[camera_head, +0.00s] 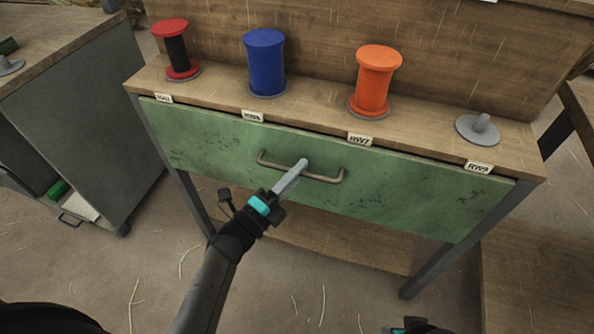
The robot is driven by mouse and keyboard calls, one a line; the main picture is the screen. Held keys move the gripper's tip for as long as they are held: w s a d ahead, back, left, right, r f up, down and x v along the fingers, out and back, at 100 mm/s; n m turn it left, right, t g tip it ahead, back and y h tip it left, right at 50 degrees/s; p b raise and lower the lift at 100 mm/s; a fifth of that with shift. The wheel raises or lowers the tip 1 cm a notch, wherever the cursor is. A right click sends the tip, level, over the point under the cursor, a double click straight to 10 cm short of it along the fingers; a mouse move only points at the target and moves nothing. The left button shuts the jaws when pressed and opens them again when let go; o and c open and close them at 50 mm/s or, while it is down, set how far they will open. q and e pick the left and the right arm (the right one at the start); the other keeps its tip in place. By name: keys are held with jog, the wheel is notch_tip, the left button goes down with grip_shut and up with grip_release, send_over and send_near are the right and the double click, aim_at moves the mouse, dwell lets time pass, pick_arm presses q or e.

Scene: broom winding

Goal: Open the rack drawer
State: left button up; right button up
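The rack drawer has a worn green front (205,145) and sits under the rack's wooden top, and it looks closed. A grey-brown bar handle (325,179) is fixed across the middle of the front. My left gripper (301,166) reaches up from below, with its fingertips at the middle of the handle. Its fingers overlap into one narrow grey shape, so I cannot tell whether they are closed around the bar. A small part of my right gripper (415,326) shows at the bottom edge; its fingers cannot be made out.
On the rack top (215,88) stand a red-and-black spool (177,52), a blue spool (265,65) and an orange spool (373,82). A grey spool holder (478,130) at the right is empty. A grey cabinet (85,120) stands at left. The floor before the drawer is mostly clear, with scattered straw.

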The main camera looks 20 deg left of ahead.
pick_arm(q)
grip_shut()
jog(key=shift+s, duration=0.15)
dwell(1.0)
jog(key=s+p, duration=0.4)
jog(key=s, duration=1.7)
jog(key=shift+s+a, duration=0.4)
jog(key=shift+a, duration=0.05)
pick_arm(e)
jog(key=s+d+f+g, duration=0.1)
jog(key=s+f, duration=0.3)
jog(key=f, duration=0.4)
jog(key=shift+d, duration=0.4)
pick_arm(q)
jog(key=shift+o, duration=1.5)
grip_release()
